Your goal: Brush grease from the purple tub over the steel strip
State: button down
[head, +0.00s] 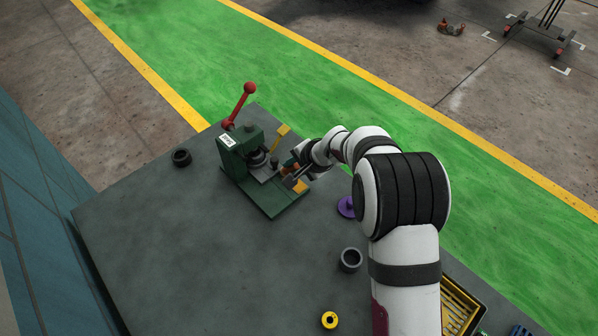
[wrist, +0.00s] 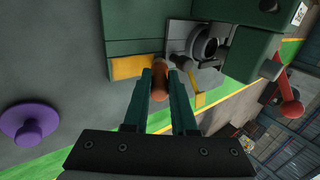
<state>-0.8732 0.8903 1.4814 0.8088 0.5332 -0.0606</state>
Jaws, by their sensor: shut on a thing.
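My gripper (head: 291,172) is at the green press-like machine (head: 245,150), on its right side. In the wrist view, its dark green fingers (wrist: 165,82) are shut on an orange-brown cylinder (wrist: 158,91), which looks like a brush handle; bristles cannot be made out. A flat grey metal plate (wrist: 207,77), possibly the steel strip, lies on the machine beside a dark round part. A purple disc with a raised knob (wrist: 30,125) lies on the bench, apart from the gripper; it also shows in the head view (head: 346,207). Whether it is a lid or a covered tub is unclear.
The machine has a red-knobbed lever (head: 240,104) standing up. A black ring (head: 181,157), a grey cup (head: 350,259) and a yellow ring (head: 329,320) stand on the dark bench (head: 200,245). A yellow crate (head: 462,303) sits at the right. The bench's middle is clear.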

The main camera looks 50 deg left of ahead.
jog(key=shift+r, duration=4.05)
jog(key=w+d+r, duration=0.3)
jog(key=w+d, duration=0.2)
jog(key=d, duration=0.7)
jog(key=w+d+r, duration=0.3)
jog(key=w+d, duration=0.3)
jog(key=d, duration=0.5)
jog(key=s+d+r, duration=0.2)
jog(key=d+r, duration=0.1)
jog(key=d, duration=0.5)
jog(key=s+d+r, duration=0.2)
jog(key=d, duration=0.7)
jog(key=s+d+r, duration=0.2)
jog(key=d+r, duration=0.1)
jog(key=d, duration=0.5)
jog(key=shift+s+d+r, duration=0.3)
jog(key=shift+s+d, duration=0.05)
jog(key=shift+s, duration=0.05)
